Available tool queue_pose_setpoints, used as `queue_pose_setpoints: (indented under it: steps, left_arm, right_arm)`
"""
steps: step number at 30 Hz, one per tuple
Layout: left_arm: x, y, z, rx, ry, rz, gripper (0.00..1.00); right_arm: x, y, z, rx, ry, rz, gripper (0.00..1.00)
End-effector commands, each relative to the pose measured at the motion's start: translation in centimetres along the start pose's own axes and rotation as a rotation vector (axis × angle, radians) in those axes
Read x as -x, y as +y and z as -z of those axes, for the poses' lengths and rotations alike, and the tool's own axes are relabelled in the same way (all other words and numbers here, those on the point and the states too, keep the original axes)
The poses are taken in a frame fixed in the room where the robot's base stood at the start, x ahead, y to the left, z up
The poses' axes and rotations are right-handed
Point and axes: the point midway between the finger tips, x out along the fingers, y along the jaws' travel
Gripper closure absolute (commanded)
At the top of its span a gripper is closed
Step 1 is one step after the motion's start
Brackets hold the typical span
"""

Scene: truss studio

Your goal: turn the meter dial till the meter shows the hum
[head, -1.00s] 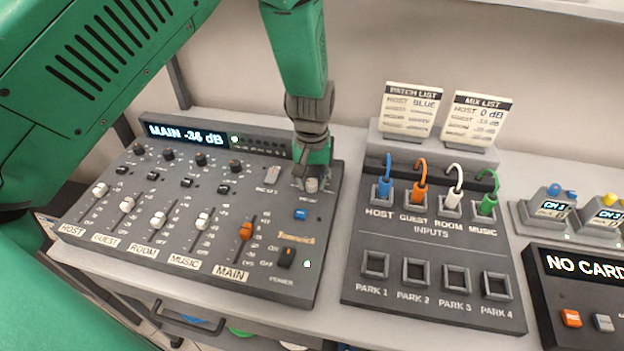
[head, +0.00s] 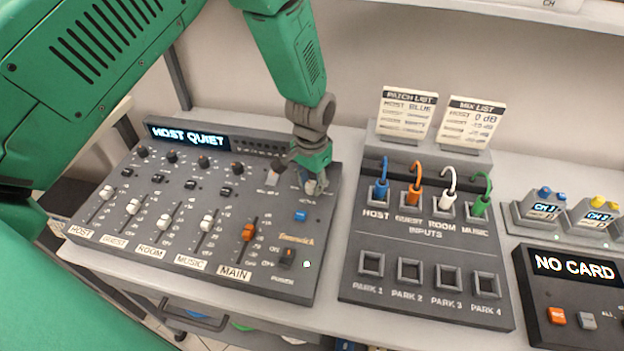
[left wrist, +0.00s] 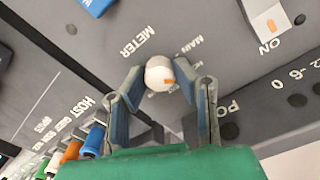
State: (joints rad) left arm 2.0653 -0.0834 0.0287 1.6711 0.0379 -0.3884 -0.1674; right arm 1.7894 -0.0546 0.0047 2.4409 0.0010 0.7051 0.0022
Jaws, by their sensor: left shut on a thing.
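My left gripper (head: 312,184) reaches down over the mixer's upper right corner. Its fingers also show in the left wrist view (left wrist: 160,85), shut on the dial from both sides. In the head view the fingers partly hide the dial. The mixer (head: 150,246) has a display (head: 188,137) that reads HOST QUIET. My right gripper is not in view.
The mixer has several faders and an orange main fader (head: 248,232). To its right stands the patch panel (head: 425,245) with several coloured plugs. Two cards (head: 405,113) stand behind it. A NO CARD recorder (head: 575,268) sits at the far right.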

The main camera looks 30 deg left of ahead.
Motion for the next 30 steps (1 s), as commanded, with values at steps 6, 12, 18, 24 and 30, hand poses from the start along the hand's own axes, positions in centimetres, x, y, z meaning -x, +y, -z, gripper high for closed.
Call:
queue_pose_setpoints:
  steps: [6,12,18,24,30]
  left_arm:
    - [-0.22,0.11,-0.36,-0.082,-0.01,-0.003,1.0]
    - [-0.25,0.08,-0.38,-0.114,-0.01,-0.002,1.0]
    - [-0.27,0.08,-0.39,-0.117,-0.01,-0.002,1.0]
    - [-0.28,0.08,-0.4,-0.116,-0.011,-0.002,0.72]
    - [-0.16,0.05,-0.25,-0.116,-0.006,-0.001,0.56]
  right_arm:
    - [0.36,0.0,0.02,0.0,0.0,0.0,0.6]
    - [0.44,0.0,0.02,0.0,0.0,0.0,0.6]
    - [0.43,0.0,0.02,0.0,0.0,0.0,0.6]
    - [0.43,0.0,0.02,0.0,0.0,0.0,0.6]
    - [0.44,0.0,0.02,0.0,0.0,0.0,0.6]
